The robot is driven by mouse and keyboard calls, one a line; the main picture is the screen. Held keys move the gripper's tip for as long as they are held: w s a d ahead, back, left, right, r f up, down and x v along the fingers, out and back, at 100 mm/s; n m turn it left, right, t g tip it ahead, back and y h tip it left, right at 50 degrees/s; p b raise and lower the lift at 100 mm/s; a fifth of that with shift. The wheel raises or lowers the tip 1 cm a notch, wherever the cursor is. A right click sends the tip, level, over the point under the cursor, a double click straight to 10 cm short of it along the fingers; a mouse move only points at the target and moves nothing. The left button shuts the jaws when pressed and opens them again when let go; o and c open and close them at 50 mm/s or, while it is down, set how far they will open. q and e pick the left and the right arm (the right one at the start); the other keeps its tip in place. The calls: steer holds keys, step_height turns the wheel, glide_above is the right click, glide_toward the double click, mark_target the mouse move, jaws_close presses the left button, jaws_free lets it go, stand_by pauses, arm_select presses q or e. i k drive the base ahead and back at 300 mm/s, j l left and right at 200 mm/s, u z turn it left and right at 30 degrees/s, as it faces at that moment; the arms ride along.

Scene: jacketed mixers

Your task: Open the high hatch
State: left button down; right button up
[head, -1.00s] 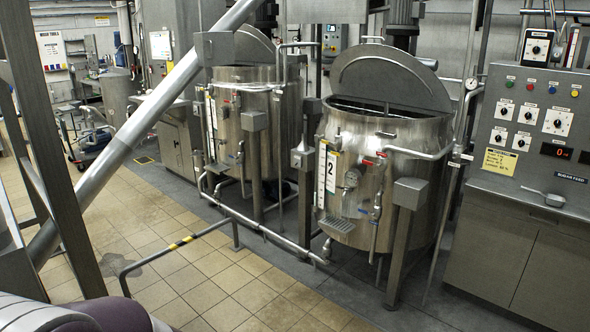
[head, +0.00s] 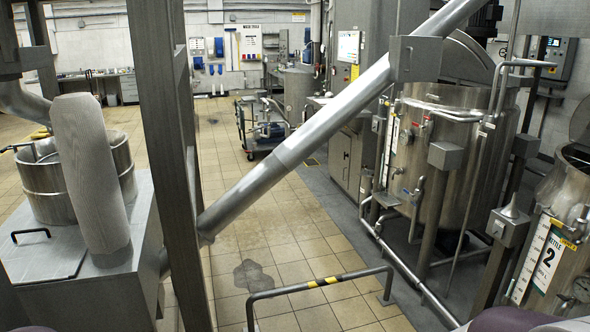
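I cannot pick out a high hatch for certain in the head view. A grey floor machine (head: 100,295) at the left has a flat lid panel (head: 40,262) with a black handle (head: 30,234), lying closed and low. A steel kettle (head: 450,150) right of centre has a half-round lid plate (head: 467,62) standing upright at its top. Kettle 2 (head: 560,200) is cut off by the right edge, with part of its raised lid showing. Neither of my grippers is in view; only purple and white parts of my own body show at the bottom edge.
A long steel tube (head: 300,140) slants up to the right across the view. A dark post (head: 165,130) stands left of centre. A blue-motored cart (head: 265,135) stands behind.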

mark_target(419, 57)
steer(key=i+j+z, duration=0.1)
steer(key=i+z, duration=0.25)
steer(key=i+j+z, duration=0.2)
steer(key=i+z, duration=0.15)
steer(key=i, duration=0.15)
steer(key=i+j+z, duration=0.4)
steer(key=l, duration=0.1)
